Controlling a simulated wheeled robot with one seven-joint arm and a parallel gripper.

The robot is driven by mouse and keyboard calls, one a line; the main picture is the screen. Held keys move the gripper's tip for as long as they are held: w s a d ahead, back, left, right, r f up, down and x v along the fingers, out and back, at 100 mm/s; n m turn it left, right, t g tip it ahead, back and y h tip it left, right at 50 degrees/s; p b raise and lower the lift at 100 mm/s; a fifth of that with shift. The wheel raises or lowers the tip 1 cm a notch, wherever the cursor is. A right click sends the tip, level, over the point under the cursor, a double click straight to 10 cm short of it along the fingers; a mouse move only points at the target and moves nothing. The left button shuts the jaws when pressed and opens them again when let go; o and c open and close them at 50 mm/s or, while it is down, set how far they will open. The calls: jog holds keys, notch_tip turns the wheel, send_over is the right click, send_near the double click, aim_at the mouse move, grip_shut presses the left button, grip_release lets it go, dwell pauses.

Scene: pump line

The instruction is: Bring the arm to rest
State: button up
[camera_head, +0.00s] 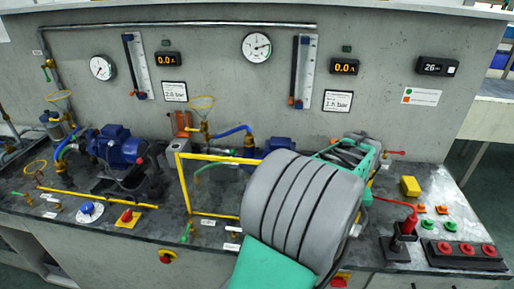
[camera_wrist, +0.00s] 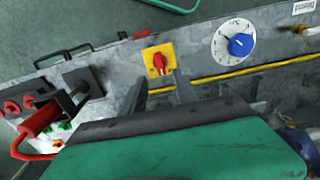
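My arm's large grey and green link fills the lower middle of the head view and hides part of the bench. My gripper (camera_head: 350,154) seems to be the green and grey part just behind it, over the right half of the bench. Its fingers are not clear there. In the wrist view, a green part of mine with a dark edge fills the bottom. I see nothing held.
The bench carries a blue pump (camera_head: 117,147), a yellow frame (camera_head: 181,185), a red-handled lever (camera_head: 408,226) and red buttons (camera_head: 466,249). A red switch (camera_wrist: 159,62) and blue dial (camera_wrist: 240,44) sit along the front edge. Gauges hang on the back wall.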

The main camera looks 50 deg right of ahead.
jog(key=shift+d+m, duration=0.25)
jog(key=shift+m, duration=0.25)
jog(key=a+f+m, duration=0.1)
jog(key=a, duration=0.1)
jog(key=a+f+m, duration=0.1)
jog(key=a+f, duration=0.2)
jog(key=a, duration=0.2)
jog(key=shift+s+f+m+y, duration=0.1)
jog(key=shift+f+m+y, duration=0.1)
jog(key=shift+m+y, duration=0.15)
jog(key=w+a+r+n+h, duration=0.25)
jog(key=w+a+n, duration=0.45)
jog(key=w+a, duration=0.95)
jog(key=w+a+r+n+t, duration=0.1)
jog(key=w+a+r+n, duration=0.1)
jog(key=a, duration=0.4)
jog(key=w+a+r+n+t+y, duration=0.1)
jog(key=w+a+r+n, duration=0.1)
jog(key=a, duration=0.4)
jog(key=w+a+r+n+t, duration=0.1)
jog(key=w+a+r+n, duration=0.1)
jog(key=w+a+n, duration=0.2)
jog(key=a+n, duration=0.1)
jog(key=a, duration=0.2)
jog(key=shift+w+r+y, duration=0.25)
jog(key=shift+w+y, duration=0.1)
jog(key=shift+y, duration=0.05)
